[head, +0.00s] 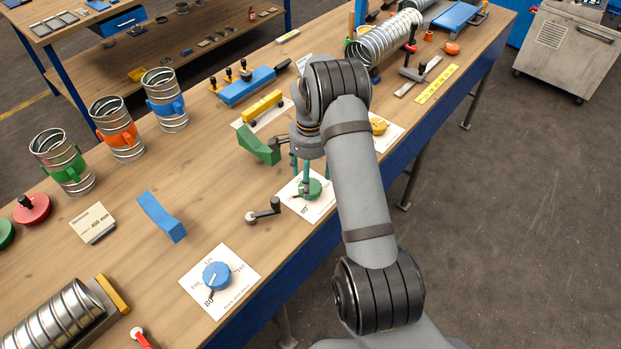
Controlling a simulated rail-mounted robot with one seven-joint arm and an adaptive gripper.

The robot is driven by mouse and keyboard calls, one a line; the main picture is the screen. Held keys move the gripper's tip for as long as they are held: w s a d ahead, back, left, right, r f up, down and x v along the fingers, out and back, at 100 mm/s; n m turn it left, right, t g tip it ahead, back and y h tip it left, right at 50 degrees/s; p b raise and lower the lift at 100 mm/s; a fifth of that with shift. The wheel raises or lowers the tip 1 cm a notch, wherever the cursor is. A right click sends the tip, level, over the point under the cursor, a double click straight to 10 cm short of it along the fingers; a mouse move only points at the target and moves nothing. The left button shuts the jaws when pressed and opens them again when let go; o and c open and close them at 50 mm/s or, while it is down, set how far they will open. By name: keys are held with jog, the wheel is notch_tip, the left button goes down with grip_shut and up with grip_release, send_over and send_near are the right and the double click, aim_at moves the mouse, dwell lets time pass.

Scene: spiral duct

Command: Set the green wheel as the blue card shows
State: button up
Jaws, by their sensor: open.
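The green wheel (312,190) is a round knob on a white dial sheet (322,209) near the table's front edge. My gripper (309,182) is open and points down over it, with fingers on either side of the wheel. Whether they touch it I cannot tell, and the wheel's mark is partly hidden. A similar white dial sheet (240,262) with a blue knob (217,275) lies toward the lower left.
A black crank handle (263,211) lies just left of the green wheel's sheet. A green angled block (258,147) stands behind my gripper. A blue bent piece (162,217) and several ringed metal ducts stand to the left.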

jog(key=shift+f, duration=0.6)
jog(key=shift+s+a+f+p, duration=0.15)
jog(key=shift+f+p, duration=0.15)
jog(key=shift+f, duration=0.45)
jog(key=shift+c, duration=0.9)
jog(key=c, duration=1)
jog(key=shift+f, duration=0.1)
